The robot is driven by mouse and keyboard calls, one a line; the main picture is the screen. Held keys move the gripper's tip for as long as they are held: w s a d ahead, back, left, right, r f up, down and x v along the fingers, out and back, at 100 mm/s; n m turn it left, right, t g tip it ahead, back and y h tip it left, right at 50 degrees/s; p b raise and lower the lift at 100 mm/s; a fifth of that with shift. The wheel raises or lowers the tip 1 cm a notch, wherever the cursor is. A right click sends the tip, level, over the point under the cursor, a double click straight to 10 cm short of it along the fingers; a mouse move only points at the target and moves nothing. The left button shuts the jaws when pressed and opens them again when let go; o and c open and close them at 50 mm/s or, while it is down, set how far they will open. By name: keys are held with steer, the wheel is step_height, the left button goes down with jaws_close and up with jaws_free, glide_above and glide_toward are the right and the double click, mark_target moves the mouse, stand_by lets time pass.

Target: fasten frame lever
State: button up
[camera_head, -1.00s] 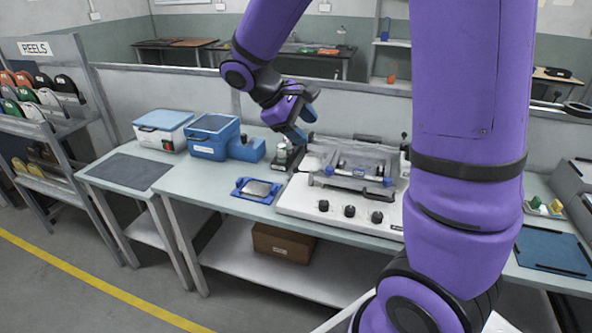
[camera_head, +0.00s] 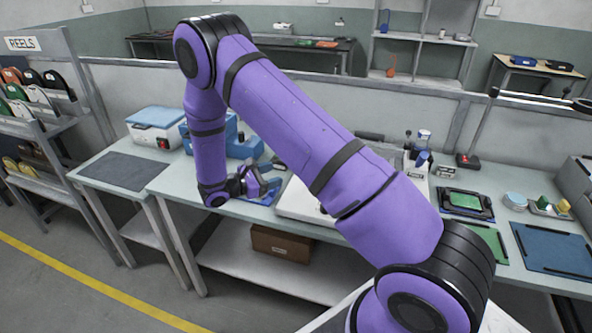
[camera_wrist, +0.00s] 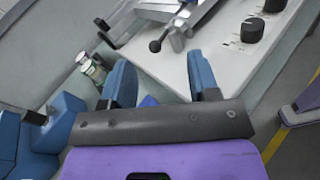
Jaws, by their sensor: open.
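The white machine (camera_wrist: 240,62) has a grey metal frame (camera_wrist: 160,10) on top. A short lever with a black ball end (camera_wrist: 155,46) sticks out from a metal bracket at the frame's near side in the wrist view. A second black ball (camera_wrist: 102,24) shows farther left. My gripper (camera_wrist: 160,82) is open and empty, with its blue fingers apart and pointing toward the machine, short of the lever. In the head view my gripper (camera_head: 264,187) is low beside the machine's left end, and my arm hides most of the machine and its frame.
Small bottles (camera_wrist: 92,68) stand left of my fingers in the wrist view. Blue equipment (camera_wrist: 62,112) is at lower left. Black knobs (camera_wrist: 252,30) line the machine's front. A blue-lidded box (camera_head: 155,127) stands on the bench. A dark mat (camera_head: 125,170) is bare.

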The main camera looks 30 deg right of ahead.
steer(key=shift+n+t+h, duration=0.4)
steer(key=shift+n+t, duration=0.2)
steer(key=shift+n, duration=0.2)
steer(key=d+f, duration=0.1)
steer(key=d, duration=0.2)
steer(key=w+d+f, duration=0.1)
steer(key=d, duration=0.3)
steer(key=d+f, duration=0.2)
steer(key=d, duration=0.1)
steer(key=shift+w+d, duration=0.25)
steer(key=shift+w, duration=0.05)
